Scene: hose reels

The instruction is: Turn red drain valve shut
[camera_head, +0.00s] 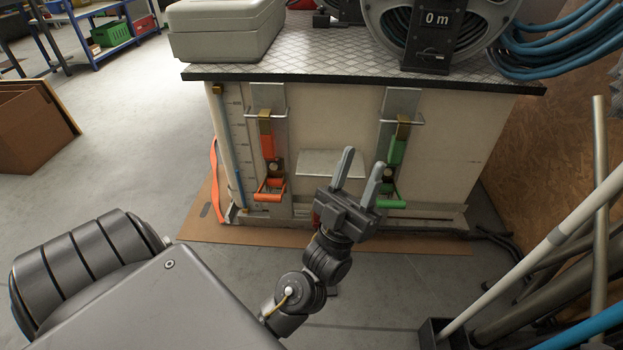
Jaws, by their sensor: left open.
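On the cabinet's front, a red-orange lever with a loop handle (269,186) hangs on a metal plate at the left. A green lever with a loop handle (396,152) hangs on a similar plate at the right. A small red part (316,218) shows low on the cabinet, mostly hidden behind my left gripper; I cannot tell whether it is the drain valve. My left gripper (363,158) is open and empty, its two grey fingers apart and pointing up, in front of the cabinet between the two levers. My right gripper is out of view.
The cabinet's checker-plate top (325,53) bears a grey case (222,28) and a hose reel (436,35). Blue hoses (545,50) hang at the right. Long pipes (560,235) lean at the lower right. A cardboard box (30,125) stands left. Floor between is clear.

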